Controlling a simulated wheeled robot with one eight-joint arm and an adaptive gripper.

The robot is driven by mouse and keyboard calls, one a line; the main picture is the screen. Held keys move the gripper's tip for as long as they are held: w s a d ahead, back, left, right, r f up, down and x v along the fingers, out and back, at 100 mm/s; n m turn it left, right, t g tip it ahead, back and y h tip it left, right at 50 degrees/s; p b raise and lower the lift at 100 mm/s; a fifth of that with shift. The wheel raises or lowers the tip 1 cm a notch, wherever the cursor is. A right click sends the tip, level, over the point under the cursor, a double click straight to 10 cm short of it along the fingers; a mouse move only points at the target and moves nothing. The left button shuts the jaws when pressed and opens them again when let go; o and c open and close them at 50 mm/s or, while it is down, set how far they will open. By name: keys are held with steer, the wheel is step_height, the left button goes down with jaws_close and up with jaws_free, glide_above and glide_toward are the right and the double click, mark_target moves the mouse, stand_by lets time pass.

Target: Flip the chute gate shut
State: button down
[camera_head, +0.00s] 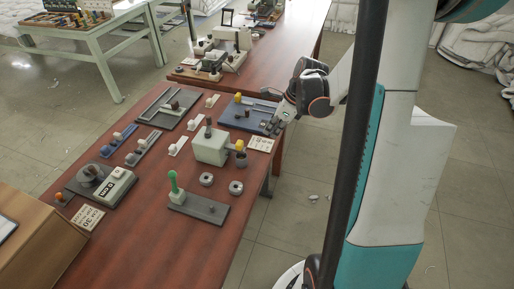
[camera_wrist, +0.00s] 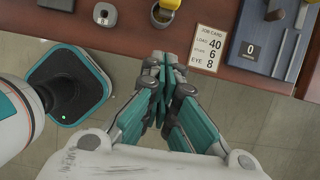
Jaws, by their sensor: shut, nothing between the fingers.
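My gripper (camera_head: 277,124) is shut and empty at the right edge of the table, beside the blue board. I cannot tell for certain which part is the chute gate. A pale green box (camera_head: 211,146) has a yellow part (camera_head: 239,146) on its right side, above a dark cup (camera_head: 241,159). The yellow part also shows at the top of the wrist view (camera_wrist: 168,4), apart from my fingers. Whether any gate is open is unclear.
Bare wood is free at the table's front.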

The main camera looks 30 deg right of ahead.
mark_target(240, 145)
steer(key=shift+s+f, duration=0.1)
steer(key=shift+s, duration=0.05)
steer(key=w+a+f+b, duration=0.4)
steer(key=w+f, duration=0.2)
steer(key=f, duration=0.3)
steer(key=shift+a+b, duration=0.3)
steer(key=shift+a, duration=0.05)
steer(key=shift+f, duration=0.1)
